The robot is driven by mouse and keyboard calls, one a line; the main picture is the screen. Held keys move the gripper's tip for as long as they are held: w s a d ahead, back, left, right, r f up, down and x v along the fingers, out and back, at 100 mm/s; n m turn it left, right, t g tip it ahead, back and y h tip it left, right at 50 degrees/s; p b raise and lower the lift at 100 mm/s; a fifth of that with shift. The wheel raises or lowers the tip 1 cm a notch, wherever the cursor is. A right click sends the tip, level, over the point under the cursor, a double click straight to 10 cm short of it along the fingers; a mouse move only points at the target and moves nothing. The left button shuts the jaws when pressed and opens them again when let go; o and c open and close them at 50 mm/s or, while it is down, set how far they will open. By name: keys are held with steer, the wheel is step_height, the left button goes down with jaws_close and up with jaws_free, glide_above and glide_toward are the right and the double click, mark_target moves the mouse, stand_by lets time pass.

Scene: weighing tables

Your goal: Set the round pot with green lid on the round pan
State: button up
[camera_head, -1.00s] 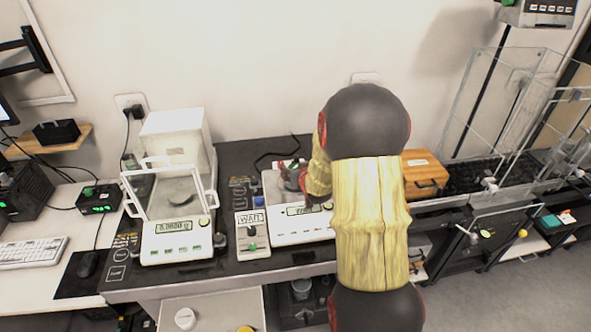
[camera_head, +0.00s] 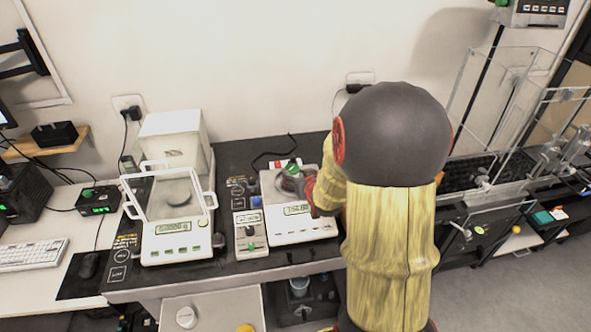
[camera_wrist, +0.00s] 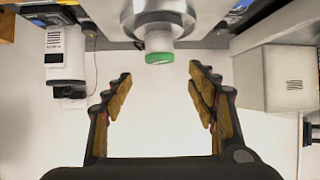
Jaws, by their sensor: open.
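The small pot (camera_wrist: 158,43) with its green lid (camera_wrist: 159,58) shows in the wrist view, which is upside down. It appears upright on the silver round pan (camera_wrist: 185,20) of the middle scale. My gripper (camera_wrist: 158,82) is open, with its fingers spread on either side. The pot lies just beyond the fingertips, centred between them, with clear gaps on both sides. In the head view the green lid (camera_head: 291,168) shows next to my gripper's fingers, and my arm covers part of the scale (camera_head: 285,237). The pan is mostly hidden there.
A balance with an open glass shield (camera_head: 177,249) stands to the left, with a small control box (camera_head: 250,240) between it and the middle scale. A clear glass enclosure (camera_head: 505,110) stands at the right.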

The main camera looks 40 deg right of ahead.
steer(key=s+a+r+n+g+y, duration=0.1)
steer(key=s+a+r, duration=0.2)
steer(key=a+r, duration=0.35)
steer(key=s+a+r+n+g+y, duration=0.15)
steer(key=a+r, duration=0.25)
steer(key=a, duration=0.6)
steer(key=s+a+r+n+g+y, duration=0.1)
steer(key=s+a+r, duration=0.1)
steer(key=s+a, duration=0.6)
steer(key=s+a+r+n+g+y, duration=0.1)
steer(key=s+a+r+y, duration=0.1)
steer(key=s+a, duration=0.6)
steer(key=shift+s+a+r+n+g, duration=0.25)
steer(key=shift+s+r+n+g, duration=0.15)
steer(key=shift+s, duration=0.75)
